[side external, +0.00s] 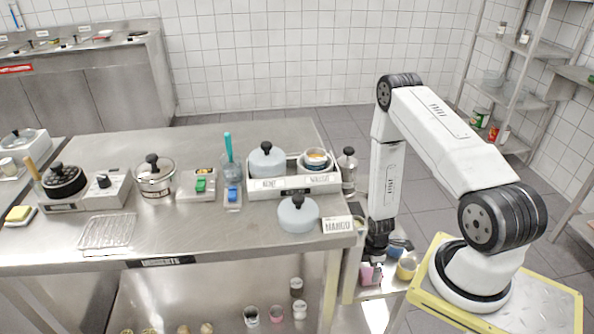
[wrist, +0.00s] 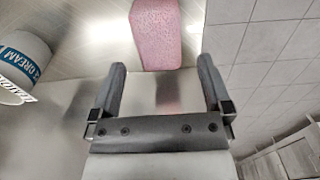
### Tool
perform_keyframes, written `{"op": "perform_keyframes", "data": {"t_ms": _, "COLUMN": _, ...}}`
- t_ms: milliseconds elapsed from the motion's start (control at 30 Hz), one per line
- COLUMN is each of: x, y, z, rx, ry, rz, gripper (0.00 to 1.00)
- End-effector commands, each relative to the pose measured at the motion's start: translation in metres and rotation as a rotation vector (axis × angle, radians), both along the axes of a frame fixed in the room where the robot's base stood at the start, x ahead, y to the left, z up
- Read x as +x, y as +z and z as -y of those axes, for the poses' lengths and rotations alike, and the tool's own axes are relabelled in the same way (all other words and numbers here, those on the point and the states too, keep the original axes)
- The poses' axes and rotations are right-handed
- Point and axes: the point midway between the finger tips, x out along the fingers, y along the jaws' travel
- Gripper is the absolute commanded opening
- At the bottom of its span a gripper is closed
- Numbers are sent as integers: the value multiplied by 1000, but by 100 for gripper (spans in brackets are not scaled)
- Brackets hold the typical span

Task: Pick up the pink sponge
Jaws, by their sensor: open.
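The pink sponge (wrist: 157,35) is a speckled pink block at the top of the wrist view, on a shiny metal surface. Its far end runs out of the frame. My gripper (wrist: 162,66) is open, with its two dark fingers apart and nothing between them. The sponge lies beyond the fingertips, within the span between them, with a gap visible in the picture. In the side external view, my gripper (side external: 377,254) points down beside the table's right end, and a small pink patch that looks like the sponge (side external: 366,274) shows just below it, partly hidden.
A yellow cup (side external: 406,269) is right of my gripper on the low surface. The steel table (side external: 220,240), carrying pots, a white tray (side external: 262,190) and a "MANGO" sign (side external: 339,225), is to the left.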

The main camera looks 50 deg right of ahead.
Motion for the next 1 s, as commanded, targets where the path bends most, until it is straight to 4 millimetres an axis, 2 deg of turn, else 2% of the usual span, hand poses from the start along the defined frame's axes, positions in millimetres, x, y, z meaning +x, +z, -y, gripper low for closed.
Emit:
{"op": "perform_keyframes", "data": {"t_ms": 200, "x": -1, "y": -22, "z": 1, "rx": 0, "ry": 0, "rz": 0, "gripper": 100}}
{"op": "perform_keyframes", "data": {"t_ms": 400, "x": -1, "y": -34, "z": 1, "rx": 0, "ry": 0, "rz": 0, "gripper": 100}}
{"op": "perform_keyframes", "data": {"t_ms": 967, "x": 0, "y": -36, "z": 1, "rx": 0, "ry": 0, "rz": 0, "gripper": 100}}
{"op": "perform_keyframes", "data": {"t_ms": 1000, "x": -1, "y": -36, "z": 1, "rx": 0, "ry": 0, "rz": 0, "gripper": 97}}
